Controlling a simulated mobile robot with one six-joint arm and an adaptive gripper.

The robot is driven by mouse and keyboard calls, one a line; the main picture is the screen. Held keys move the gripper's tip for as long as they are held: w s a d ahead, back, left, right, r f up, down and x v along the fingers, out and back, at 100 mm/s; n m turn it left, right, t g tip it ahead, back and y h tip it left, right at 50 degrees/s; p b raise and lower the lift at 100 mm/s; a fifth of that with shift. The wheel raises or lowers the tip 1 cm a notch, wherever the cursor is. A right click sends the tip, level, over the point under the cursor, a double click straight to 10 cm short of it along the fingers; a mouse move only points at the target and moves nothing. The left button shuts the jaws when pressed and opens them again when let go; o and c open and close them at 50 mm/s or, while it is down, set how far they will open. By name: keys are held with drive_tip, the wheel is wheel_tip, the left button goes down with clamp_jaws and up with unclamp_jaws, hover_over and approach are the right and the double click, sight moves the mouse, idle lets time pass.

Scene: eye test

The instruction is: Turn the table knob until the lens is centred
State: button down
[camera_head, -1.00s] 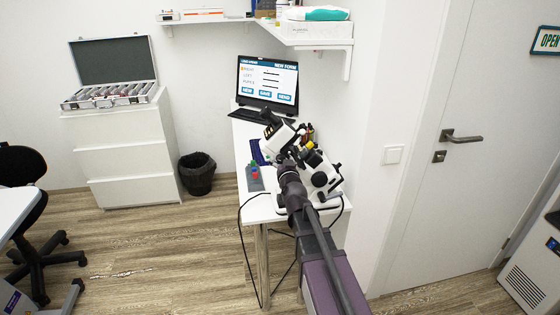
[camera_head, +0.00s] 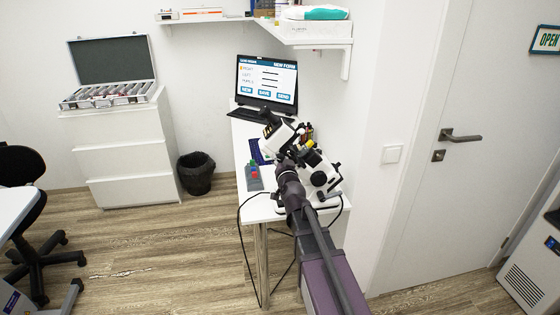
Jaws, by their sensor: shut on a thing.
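A white and black microscope-like instrument (camera_head: 318,170) stands on the white table (camera_head: 243,152). Its upper head (camera_head: 280,136) tilts up to the left, with dark eyepieces on top. A round black knob (camera_head: 320,179) shows on its near side, to the right of my gripper. My gripper (camera_head: 284,161) reaches up from below and is shut at the instrument's left side. What sits between its fingers is hidden by the gripper itself, and the table knob is not seen clearly there. The lens and its centring cannot be made out.
A small grey tray (camera_head: 254,177) with green and red pieces lies left of my gripper. A lit laptop (camera_head: 267,83) stands behind the instrument. A wall shelf (camera_head: 345,60) hangs above. A black cable (camera_head: 239,225) loops off the table's front left.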

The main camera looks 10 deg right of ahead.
drive_tip(key=shift+c, duration=1.3)
unclamp_jaws()
drive_tip(key=shift+s, duration=0.1)
drive_tip(key=s, duration=0.7)
drive_tip(key=shift+s, duration=0.15)
